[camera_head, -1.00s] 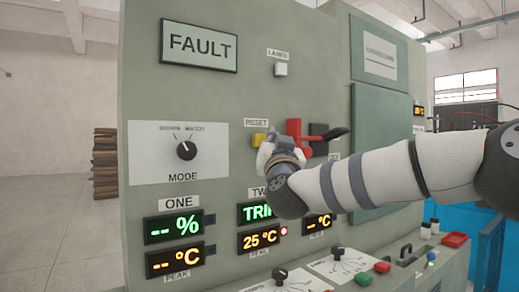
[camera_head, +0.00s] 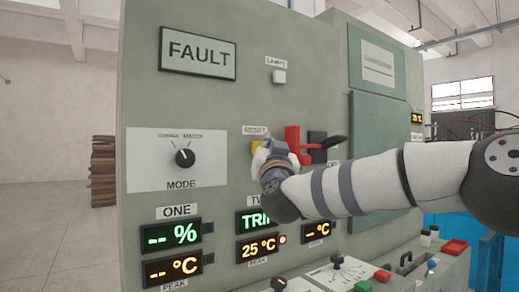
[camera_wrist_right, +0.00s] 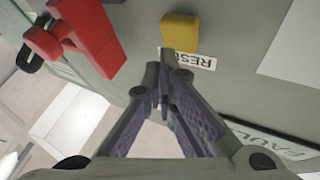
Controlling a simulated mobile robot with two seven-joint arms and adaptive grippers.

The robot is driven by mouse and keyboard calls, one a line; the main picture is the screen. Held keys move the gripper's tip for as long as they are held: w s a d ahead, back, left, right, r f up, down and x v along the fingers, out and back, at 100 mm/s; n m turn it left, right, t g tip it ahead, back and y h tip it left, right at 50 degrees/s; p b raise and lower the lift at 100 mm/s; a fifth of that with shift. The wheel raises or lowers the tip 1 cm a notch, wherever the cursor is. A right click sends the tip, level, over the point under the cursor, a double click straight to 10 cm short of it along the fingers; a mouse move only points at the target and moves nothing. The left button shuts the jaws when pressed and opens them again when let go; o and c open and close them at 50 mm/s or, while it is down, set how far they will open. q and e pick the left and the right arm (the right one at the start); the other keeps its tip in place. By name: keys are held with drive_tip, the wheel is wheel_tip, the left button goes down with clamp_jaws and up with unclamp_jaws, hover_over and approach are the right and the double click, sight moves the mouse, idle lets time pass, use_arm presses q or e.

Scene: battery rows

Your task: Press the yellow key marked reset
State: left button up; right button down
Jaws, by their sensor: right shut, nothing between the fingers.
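The yellow key (camera_head: 256,146) sits under the RESET label (camera_head: 255,130) on the grey-green panel, partly covered by my right gripper (camera_head: 267,153). In the wrist view the yellow key (camera_wrist_right: 180,33) shows whole, just beyond the fingertips of my right gripper (camera_wrist_right: 165,82). The fingers are shut and empty, and cover part of the RESET label (camera_wrist_right: 200,61). I cannot tell whether the fingertips touch the panel; in the wrist view they look apart from the key. My left gripper is not in view.
A red lever (camera_head: 294,140) and a dark block (camera_head: 317,145) are right of the key, close to my gripper. A mode knob (camera_head: 185,157) is to the left. Lit displays (camera_head: 257,246) are below. A sloped desk (camera_head: 410,270) with knobs and buttons juts out underneath.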

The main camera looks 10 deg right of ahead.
drive_tip(key=shift+w, duration=0.1)
idle(0.6)
drive_tip(key=shift+w+a, duration=0.15)
drive_tip(key=shift+w, duration=0.15)
